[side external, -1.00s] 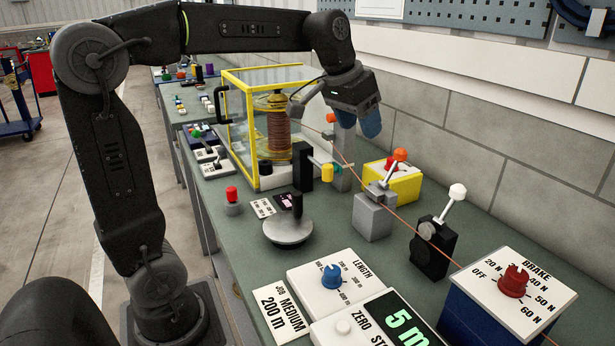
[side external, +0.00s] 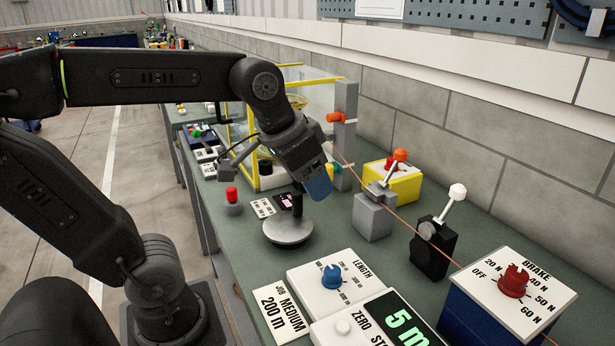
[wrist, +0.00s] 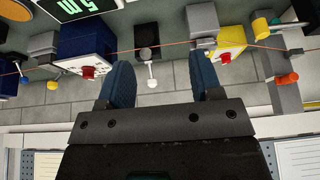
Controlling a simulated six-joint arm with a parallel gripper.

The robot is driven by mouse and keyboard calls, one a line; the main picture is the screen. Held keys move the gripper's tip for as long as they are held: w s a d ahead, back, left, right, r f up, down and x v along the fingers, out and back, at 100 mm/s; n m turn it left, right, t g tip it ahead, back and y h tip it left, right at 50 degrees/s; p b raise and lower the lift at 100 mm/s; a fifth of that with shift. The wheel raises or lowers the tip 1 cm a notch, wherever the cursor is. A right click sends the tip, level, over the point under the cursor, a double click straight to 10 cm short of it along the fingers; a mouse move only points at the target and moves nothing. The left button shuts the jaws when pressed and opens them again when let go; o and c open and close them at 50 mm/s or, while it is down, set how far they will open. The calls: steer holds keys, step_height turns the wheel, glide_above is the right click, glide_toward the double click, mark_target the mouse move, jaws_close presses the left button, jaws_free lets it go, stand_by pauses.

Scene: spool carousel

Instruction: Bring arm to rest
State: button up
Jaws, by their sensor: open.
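My gripper (side external: 318,186) hangs over the bench in the side external view, tilted down, above and beside the round grey base with a dark knob (side external: 288,228). In the wrist view its two blue fingers (wrist: 166,84) stand apart with nothing between them. The yellow-framed glass guard (side external: 310,80) is behind my arm, which hides most of the spool inside. The orange line (side external: 405,222) runs along the bench past the fingers.
A grey post (side external: 345,120) with an orange knob stands just behind the gripper. The yellow box (side external: 392,184), a grey lever block (side external: 373,217), a black lever unit (side external: 433,248) and the brake box (side external: 513,290) line the wall side. The length dial (side external: 332,277) is nearer.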

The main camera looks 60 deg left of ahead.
steer(key=shift+s, duration=0.1)
steer(key=s+d+f, duration=0.1)
steer(key=s+f, duration=0.3)
steer(key=s, duration=0.1)
steer(key=shift+d+f+t, duration=0.2)
steer(key=shift+f+t, duration=0.1)
steer(key=shift+s, duration=0.1)
stand_by(0.7)
